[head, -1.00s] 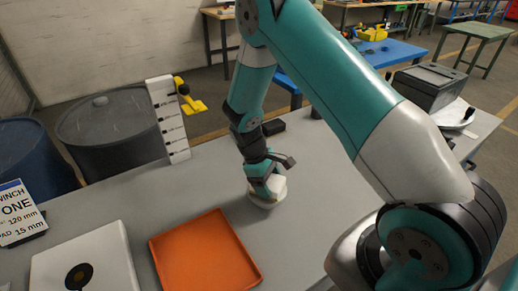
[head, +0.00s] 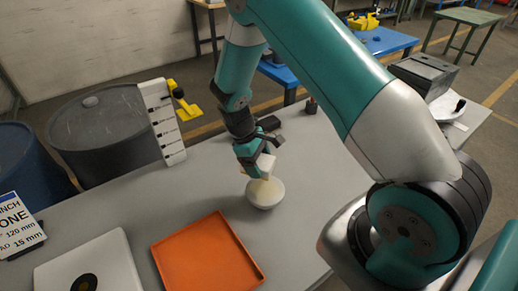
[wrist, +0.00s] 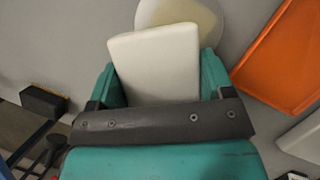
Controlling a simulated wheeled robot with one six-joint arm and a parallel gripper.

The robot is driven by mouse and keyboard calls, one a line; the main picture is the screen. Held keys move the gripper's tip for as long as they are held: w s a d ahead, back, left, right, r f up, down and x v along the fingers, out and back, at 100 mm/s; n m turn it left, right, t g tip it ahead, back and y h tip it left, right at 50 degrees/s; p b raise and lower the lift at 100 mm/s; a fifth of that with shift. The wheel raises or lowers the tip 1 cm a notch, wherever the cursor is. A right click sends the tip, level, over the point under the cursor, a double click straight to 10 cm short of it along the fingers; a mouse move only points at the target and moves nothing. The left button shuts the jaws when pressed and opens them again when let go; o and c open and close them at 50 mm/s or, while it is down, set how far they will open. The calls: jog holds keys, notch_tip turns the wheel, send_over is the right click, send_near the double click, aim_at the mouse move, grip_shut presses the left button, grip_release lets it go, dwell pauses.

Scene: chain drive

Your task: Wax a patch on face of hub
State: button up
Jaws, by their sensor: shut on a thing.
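My gripper (head: 254,162) is shut on a white block (head: 265,164), held just above a round white bowl (head: 266,201). The bowl has a cream-coloured inside. In the wrist view the block (wrist: 155,62) sits between the two teal fingers and covers part of the bowl (wrist: 207,22). Its working face is turned away from view. A white slab (head: 112,262) with a dark round disc (head: 85,285) lies at the lower left of the head view, cut off by the frame edge. I cannot tell whether this disc is the hub.
An orange tray (head: 207,262) lies between the slab and the bowl. A sign (head: 16,225) stands at the left. An upright white board (head: 163,122) is at the table's back edge. A dark box (head: 424,80) is at the far right. Grey tabletop around the bowl is clear.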

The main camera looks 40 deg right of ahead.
aim_at(262, 161)
jog(key=shift+r+p, duration=0.95)
jog(key=shift+r, duration=0.6)
